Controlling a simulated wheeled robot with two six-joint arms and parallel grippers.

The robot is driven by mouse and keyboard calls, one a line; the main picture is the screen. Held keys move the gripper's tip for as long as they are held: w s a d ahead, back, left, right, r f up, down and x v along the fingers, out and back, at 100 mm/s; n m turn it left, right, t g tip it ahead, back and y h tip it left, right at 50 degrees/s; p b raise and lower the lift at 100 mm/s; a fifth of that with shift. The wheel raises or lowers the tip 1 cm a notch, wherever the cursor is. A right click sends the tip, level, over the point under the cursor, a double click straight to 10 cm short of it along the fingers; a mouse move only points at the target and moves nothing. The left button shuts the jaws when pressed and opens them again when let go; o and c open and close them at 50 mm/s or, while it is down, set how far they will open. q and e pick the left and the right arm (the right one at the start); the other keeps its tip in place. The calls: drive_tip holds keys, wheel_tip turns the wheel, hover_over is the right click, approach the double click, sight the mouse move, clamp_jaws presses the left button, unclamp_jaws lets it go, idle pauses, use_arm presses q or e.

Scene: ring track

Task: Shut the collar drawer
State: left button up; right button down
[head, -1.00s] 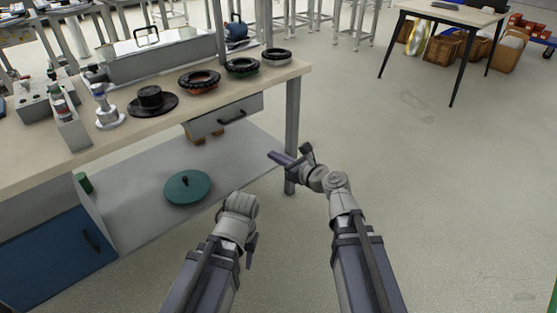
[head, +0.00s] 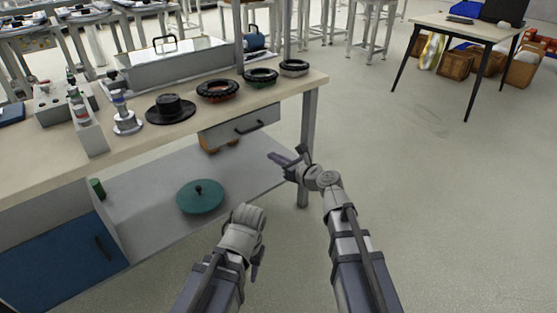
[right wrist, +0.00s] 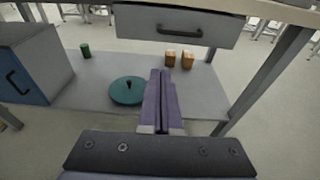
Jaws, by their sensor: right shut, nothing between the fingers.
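The collar drawer (head: 220,134) is a grey front with a dark bar handle under the bench top's right end. In the right wrist view the drawer (right wrist: 140,24) spans the top, handle facing me; how far it stands out I cannot tell. My right gripper (head: 272,157) is shut and empty, below and right of the handle in the head view, with no contact visible. In the right wrist view its fingers (right wrist: 160,75) point toward the bench, below the drawer front. My left gripper (head: 257,262) hangs low in front of the bench; its jaws are not clear.
Black-topped collars (head: 218,90) and a black hat-shaped part (head: 171,109) stand on the bench top (head: 150,145). The lower shelf (head: 150,213) holds a teal disc (head: 200,197) and wooden blocks (right wrist: 187,60). A bench leg (head: 308,140) stands right of the drawer.

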sight(243, 133)
drive_tip(key=r+x, duration=0.1)
drive_tip(key=x, duration=0.4)
drive_tip(key=r+x, duration=0.1)
drive_tip(key=x, duration=0.4)
drive_tip(key=r+x, duration=0.1)
drive_tip(key=x, duration=0.4)
drive_tip(key=shift+w+a, duration=0.25)
drive_tip(key=shift+w, duration=0.25)
drive_tip(key=shift+w+r, duration=0.1)
drive_tip(key=p+v, duration=0.2)
drive_tip(key=v, duration=1.2)
drive_tip(key=shift+s+f+p, duration=0.2)
drive_tip(key=shift+s+p, duration=0.2)
drive_tip(key=shift+s, duration=0.05)
